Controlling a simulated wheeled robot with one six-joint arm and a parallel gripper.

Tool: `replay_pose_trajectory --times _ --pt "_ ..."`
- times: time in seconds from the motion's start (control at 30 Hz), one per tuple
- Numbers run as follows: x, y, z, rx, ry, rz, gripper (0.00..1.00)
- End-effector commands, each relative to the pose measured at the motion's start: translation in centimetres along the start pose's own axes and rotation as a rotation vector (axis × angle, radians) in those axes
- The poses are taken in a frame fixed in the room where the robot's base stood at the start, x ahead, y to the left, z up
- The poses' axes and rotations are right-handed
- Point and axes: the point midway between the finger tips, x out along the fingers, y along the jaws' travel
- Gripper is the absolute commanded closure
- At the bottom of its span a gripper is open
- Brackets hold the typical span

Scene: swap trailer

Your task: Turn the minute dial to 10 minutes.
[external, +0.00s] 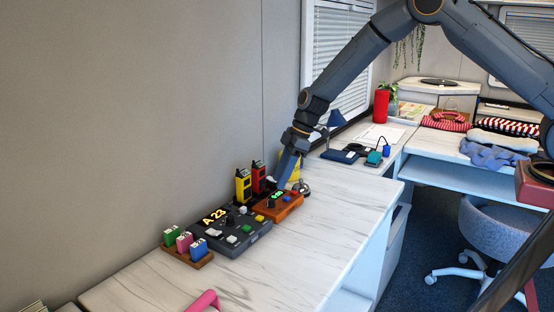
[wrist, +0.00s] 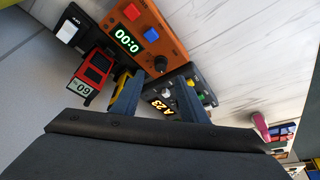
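An orange timer box (external: 290,211) sits on the white counter near the wall, with a lit green display. In the wrist view the orange box (wrist: 177,40) shows a green display (wrist: 127,40) reading zeros, a red and a blue button, and a round black dial (wrist: 154,63). My gripper (external: 281,183) is above the back part of the box, pointing down. In the wrist view its two fingers (wrist: 162,76) are apart with nothing held between them. The dial lies close to the fingertips; I cannot tell whether they touch it.
A dark control box (external: 240,240) showing "A 23" stands just left. Yellow (external: 243,187) and red (external: 258,178) handheld devices stand behind. A bell (external: 304,190) is close on the right. A wooden rack (external: 190,257) holds colored tags. The counter's front is mostly clear.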

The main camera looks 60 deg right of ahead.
Motion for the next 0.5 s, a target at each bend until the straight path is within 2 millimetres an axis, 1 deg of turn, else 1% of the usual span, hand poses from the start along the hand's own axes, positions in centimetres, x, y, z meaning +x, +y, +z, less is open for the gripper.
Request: replay_pose_trajectory --times 0.33,0.5 --pt "4.5 -0.1 0.1 0.001 -0.003 -0.001 0.6" --pt "6.2 -0.1 0.1 0.001 -0.002 -0.001 0.6"
